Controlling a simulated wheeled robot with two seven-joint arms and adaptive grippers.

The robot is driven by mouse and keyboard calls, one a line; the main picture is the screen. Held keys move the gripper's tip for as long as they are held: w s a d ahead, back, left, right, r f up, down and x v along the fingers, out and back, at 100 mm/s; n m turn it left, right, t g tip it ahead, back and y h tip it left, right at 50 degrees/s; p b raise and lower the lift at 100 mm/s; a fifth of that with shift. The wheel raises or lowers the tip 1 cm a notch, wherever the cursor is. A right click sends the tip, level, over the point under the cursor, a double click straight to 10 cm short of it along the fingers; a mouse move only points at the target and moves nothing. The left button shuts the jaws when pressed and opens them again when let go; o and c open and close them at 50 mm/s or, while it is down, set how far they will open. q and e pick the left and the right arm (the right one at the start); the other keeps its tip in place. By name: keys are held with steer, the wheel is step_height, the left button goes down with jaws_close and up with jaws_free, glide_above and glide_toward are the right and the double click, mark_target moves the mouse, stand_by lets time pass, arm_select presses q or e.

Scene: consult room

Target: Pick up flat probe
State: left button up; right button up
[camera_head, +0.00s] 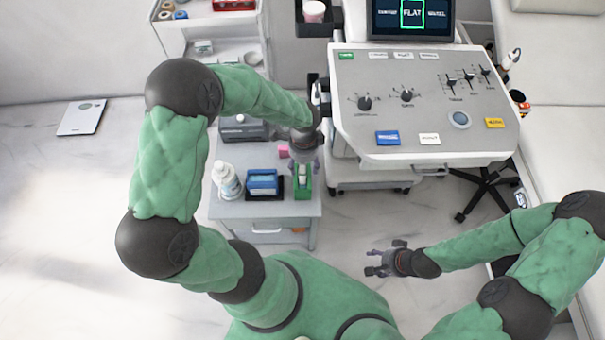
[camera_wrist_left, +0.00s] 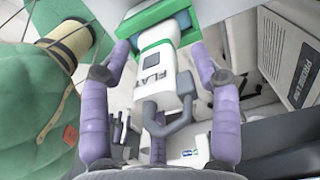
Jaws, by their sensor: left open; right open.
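The flat probe (camera_wrist_left: 160,75), white and grey with "FLAT" on its side, stands in a green holder (camera_wrist_left: 160,18) in the left wrist view. In the head view the green holder (camera_head: 303,192) is on the small cart, with the white probe top partly hidden under my left gripper (camera_head: 304,157). In the left wrist view my left gripper (camera_wrist_left: 160,50) is open, its purple fingers on either side of the probe; I cannot tell whether they touch it. My right gripper (camera_head: 380,263) is open and empty over the floor.
The small grey cart (camera_head: 265,210) also bears a white bottle (camera_head: 227,181) and a blue box (camera_head: 263,182). The ultrasound console (camera_head: 425,105) stands close on the right, its screen (camera_head: 412,15) highlighting "FLAT". A couch (camera_head: 565,130) is at the far right.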

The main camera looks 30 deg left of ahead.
arm_select(q)
steer(key=shift+r, duration=0.1)
steer(key=c, duration=1.2)
steer(key=shift+r, duration=0.15)
